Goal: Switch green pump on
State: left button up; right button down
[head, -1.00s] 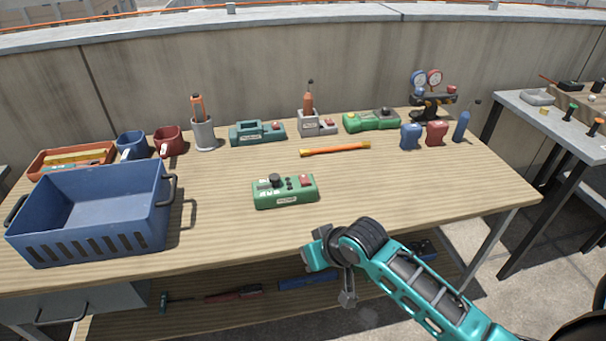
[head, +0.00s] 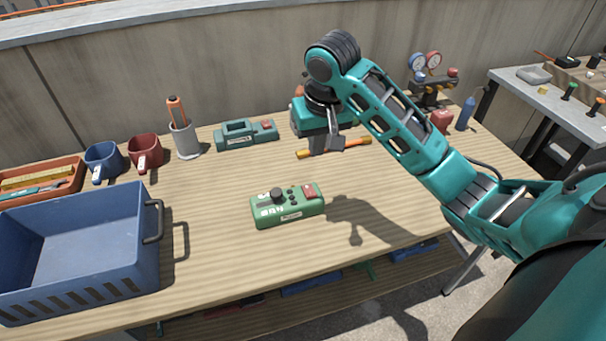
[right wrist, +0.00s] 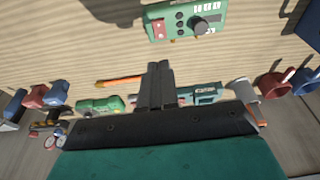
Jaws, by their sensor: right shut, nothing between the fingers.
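A green box (head: 287,207) with a black dial, small buttons and a red switch sits on the near middle of the wooden table. Its label is too small to read. My left gripper is not in view.
A blue crate (head: 150,238) stands left. A teal device (head: 246,134), mugs and a grey holder (head: 185,142) line the back. An orange rod (head: 358,141) lies behind my gripper. Another green device (right wrist: 98,106) shows in the wrist view. The table around the box is clear.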

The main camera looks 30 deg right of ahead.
aim_at(311, 193)
jog(key=x, duration=0.8)
jog(key=s+x, duration=0.1)
jog(key=x, duration=0.3)
jog(key=shift+f, duration=0.95)
jog(key=shift+a, duration=0.1)
